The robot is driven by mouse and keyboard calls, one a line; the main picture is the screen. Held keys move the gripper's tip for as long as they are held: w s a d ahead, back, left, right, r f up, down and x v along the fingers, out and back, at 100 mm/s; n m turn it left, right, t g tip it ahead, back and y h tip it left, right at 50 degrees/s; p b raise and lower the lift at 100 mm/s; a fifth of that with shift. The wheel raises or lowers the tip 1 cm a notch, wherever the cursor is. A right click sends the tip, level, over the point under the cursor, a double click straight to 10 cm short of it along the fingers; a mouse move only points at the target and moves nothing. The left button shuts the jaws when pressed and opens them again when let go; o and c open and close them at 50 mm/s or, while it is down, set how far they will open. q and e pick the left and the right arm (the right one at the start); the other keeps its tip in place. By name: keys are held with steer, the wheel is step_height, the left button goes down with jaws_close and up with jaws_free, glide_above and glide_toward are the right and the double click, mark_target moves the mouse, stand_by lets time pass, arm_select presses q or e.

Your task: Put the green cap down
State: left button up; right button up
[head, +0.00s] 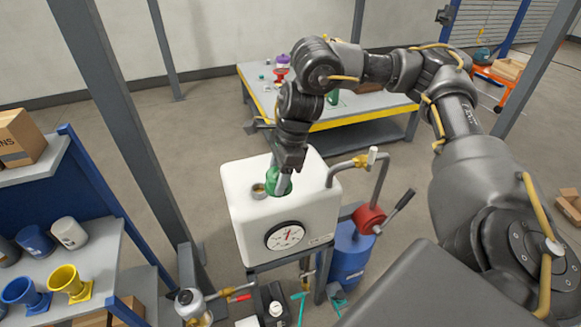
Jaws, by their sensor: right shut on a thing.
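My right gripper (283,178) reaches down from above over the white tank (240,222), its arm coming in from the right. It is shut on the green cap (272,181), which shows around the fingers. The cap is at the tank's top, just right of a round filler opening (258,190). I cannot tell whether the cap touches the tank top. My left gripper is not in view.
A dial gauge (285,236) is on the tank's front. A pipe with a brass valve (362,161) rises at its right, near a red hand pump (369,218) on a blue drum (350,258). A grey post (140,150) stands left. A yellow-edged table (370,117) stands behind.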

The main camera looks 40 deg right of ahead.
steer(key=d+r+m, duration=0.1)
steer(key=m, duration=0.1)
steer(key=d+r+m+t+h, duration=0.1)
steer(key=d+m, duration=0.1)
steer(key=m, duration=0.1)
steer(key=shift+r+p, duration=0.35)
steer(key=shift+p, duration=0.05)
steer(key=m, duration=0.1)
glide_above(294, 177)
steer(key=f, duration=0.9)
steer(key=shift+s+a+f, duration=0.1)
steer(key=shift+s+a, duration=0.1)
steer(key=shift+a, duration=0.1)
steer(key=shift+w+d+f, duration=0.1)
steer(key=shift+f, duration=0.85)
steer(key=shift+w+d+f, duration=0.1)
steer(key=shift+f, duration=0.8)
steer(key=shift+f, duration=0.15)
steer(key=o, duration=1.1)
